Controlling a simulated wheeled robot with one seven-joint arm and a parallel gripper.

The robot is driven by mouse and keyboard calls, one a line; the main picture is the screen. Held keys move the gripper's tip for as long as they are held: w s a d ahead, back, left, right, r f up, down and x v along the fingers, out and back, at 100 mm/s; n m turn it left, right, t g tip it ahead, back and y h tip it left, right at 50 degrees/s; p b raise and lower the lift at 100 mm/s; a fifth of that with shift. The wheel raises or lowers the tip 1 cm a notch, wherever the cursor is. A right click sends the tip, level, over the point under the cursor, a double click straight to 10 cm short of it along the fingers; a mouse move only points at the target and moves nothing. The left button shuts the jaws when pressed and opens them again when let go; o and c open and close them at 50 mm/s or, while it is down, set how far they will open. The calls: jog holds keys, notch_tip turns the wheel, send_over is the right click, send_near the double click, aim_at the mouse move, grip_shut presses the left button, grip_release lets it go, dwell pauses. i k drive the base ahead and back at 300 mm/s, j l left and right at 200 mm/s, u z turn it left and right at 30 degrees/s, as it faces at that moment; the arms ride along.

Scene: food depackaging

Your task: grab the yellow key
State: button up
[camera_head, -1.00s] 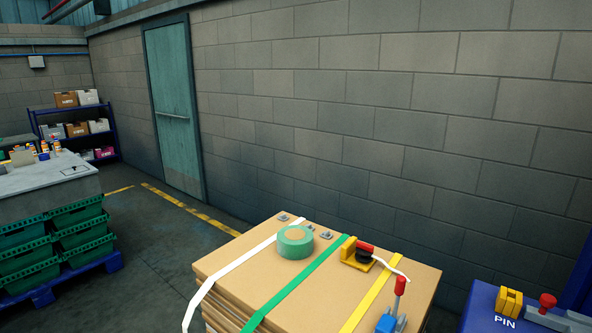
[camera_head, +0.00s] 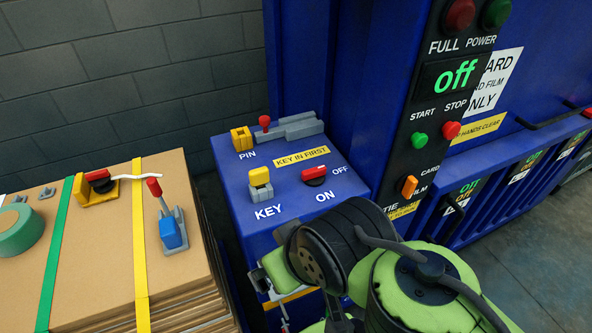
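The yellow key (camera_head: 260,177) stands upright in a small grey holder above the word KEY, on top of the blue control box (camera_head: 228,178). A red rotary switch (camera_head: 314,174) marked ON and OFF sits to its right. My gripper (camera_head: 276,298) shows only in part at the lower edge, below and in front of the blue box's top. It is apart from the key. My own green and black arm hides much of it, and its fingers are not clear enough to tell open from shut.
A yellow PIN block (camera_head: 242,139) and a red-knobbed grey bolt (camera_head: 264,123) sit behind the key. A strapped cardboard stack (camera_head: 105,245) carrying tools and green tape (camera_head: 18,230) stands left. The blue machine (camera_head: 345,60), its display reading off, rises at right.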

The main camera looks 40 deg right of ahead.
aim_at(258, 176)
jog(key=z, duration=0.35)
jog(key=j+z, duration=0.1)
jog(key=j, duration=1.5)
